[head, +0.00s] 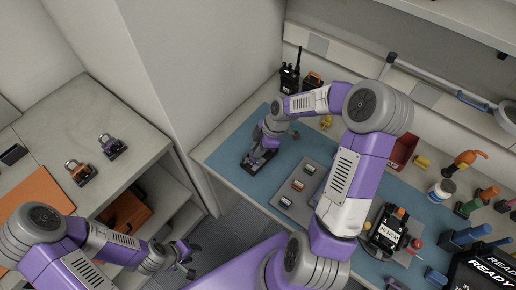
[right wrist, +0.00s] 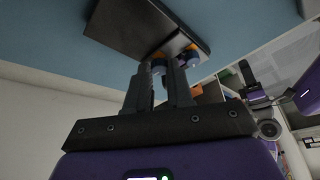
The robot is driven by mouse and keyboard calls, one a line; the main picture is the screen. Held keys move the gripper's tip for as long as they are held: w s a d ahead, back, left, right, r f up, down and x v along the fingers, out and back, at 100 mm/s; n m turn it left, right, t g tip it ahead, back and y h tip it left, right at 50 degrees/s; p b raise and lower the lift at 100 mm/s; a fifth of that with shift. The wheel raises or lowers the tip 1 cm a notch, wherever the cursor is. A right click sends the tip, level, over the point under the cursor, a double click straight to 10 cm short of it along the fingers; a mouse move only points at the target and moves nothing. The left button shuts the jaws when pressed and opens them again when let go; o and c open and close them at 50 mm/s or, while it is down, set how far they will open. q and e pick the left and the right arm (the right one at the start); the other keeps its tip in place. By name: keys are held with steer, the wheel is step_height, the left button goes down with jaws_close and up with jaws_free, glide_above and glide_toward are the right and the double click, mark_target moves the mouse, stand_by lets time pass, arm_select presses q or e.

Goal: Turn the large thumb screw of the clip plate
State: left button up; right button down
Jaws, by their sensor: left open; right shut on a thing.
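The clip plate (head: 247,165) is a small dark plate at the left end of the blue mat. In the right wrist view the plate (right wrist: 145,22) is a dark slab at the top. My right gripper (head: 263,152) is at the plate; in its wrist view the fingers (right wrist: 162,72) are shut on an orange and blue knob (right wrist: 158,57), which looks like the large thumb screw. A second orange and blue knob (right wrist: 192,50) is just right of the fingers. The fingers partly hide the held knob. My left gripper (head: 186,260) is open and empty, away from the bench, low in the head view.
A grey board with several small modules (head: 298,185) lies right of the plate on the blue mat (head: 225,152). A black radio (head: 290,78) stands behind. A boxy radio (head: 390,232) and several tools are at right. A side counter (head: 110,90) holds two clamp-like parts.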

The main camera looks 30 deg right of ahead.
steer(key=m+t+b, duration=0.1)
steer(key=m, duration=0.2)
steer(key=shift+s+h, duration=0.15)
steer(key=shift+h, duration=0.15)
steer(key=c, duration=1.3)
jaws_free()
steer(key=shift+o, duration=0.2)
steer(key=p+v, duration=0.2)
steer(key=v, duration=0.5)
steer(key=shift+r, duration=0.25)
steer(key=shift+s, duration=0.1)
